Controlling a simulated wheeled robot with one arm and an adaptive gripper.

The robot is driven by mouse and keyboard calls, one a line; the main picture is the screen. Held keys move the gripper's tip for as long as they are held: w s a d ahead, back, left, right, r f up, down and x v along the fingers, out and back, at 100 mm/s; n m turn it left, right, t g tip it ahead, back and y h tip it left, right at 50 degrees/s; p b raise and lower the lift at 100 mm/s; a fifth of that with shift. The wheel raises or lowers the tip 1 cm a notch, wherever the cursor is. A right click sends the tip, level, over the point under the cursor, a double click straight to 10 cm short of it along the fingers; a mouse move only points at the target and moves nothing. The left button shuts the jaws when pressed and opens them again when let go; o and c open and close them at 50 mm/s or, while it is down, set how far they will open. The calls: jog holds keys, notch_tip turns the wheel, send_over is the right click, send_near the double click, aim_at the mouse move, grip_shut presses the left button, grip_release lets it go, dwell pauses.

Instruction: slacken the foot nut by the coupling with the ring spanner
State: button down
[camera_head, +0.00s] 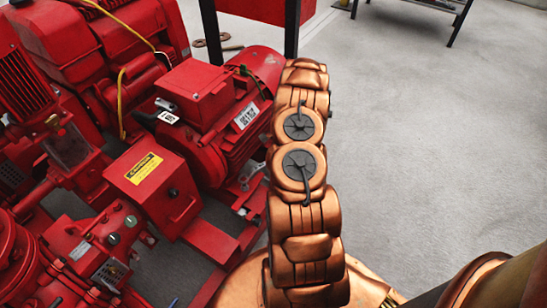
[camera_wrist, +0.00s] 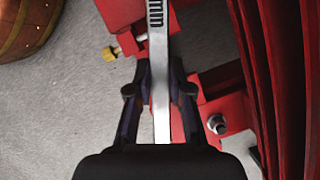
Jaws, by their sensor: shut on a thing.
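My gripper (camera_wrist: 161,80) is shut on the silver shank of a spanner (camera_wrist: 161,112) in the wrist view. The spanner lies lengthwise between the dark fingers and runs out of the top of the picture; its ring end is out of sight. A grey foot nut (camera_wrist: 217,124) sits on a red foot to the right of the fingers, apart from the visible shank. I cannot tell whether it is the one by the coupling. In the head view my gripper and the spanner do not show. The red coupling guard (camera_head: 152,185) with a yellow caution label stands left of my arm.
The red motor (camera_head: 225,118) stands close to my arm, and its red fins (camera_wrist: 285,80) fill the wrist view's right side. A brass-coloured fitting (camera_wrist: 112,52) juts out left of the spanner. Grey floor (camera_head: 430,150) is open on the right, with a dark-legged stand (camera_head: 460,22) far off.

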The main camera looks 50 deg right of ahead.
jog(key=shift+f, duration=0.1)
jog(key=shift+s+a+f+m, duration=0.1)
jog(key=shift+s+f+m, duration=0.15)
jog(key=shift+f, duration=0.3)
jog(key=shift+s+f+m, duration=0.15)
jog(key=shift+s+f, duration=0.05)
jog(key=shift+f, duration=0.35)
jog(key=shift+f, duration=1.35)
jog(key=shift+s+a+m+t, duration=0.1)
jog(key=shift+s+m+t, duration=0.2)
jog(key=shift+s, duration=0.1)
dwell(0.8)
jog(key=shift+r, duration=0.2)
notch_tip(320, 180, up, 5)
jog(key=p, duration=0.3)
jog(key=shift+f+p, duration=0.15)
jog(key=shift+p, duration=0.2)
dwell(0.6)
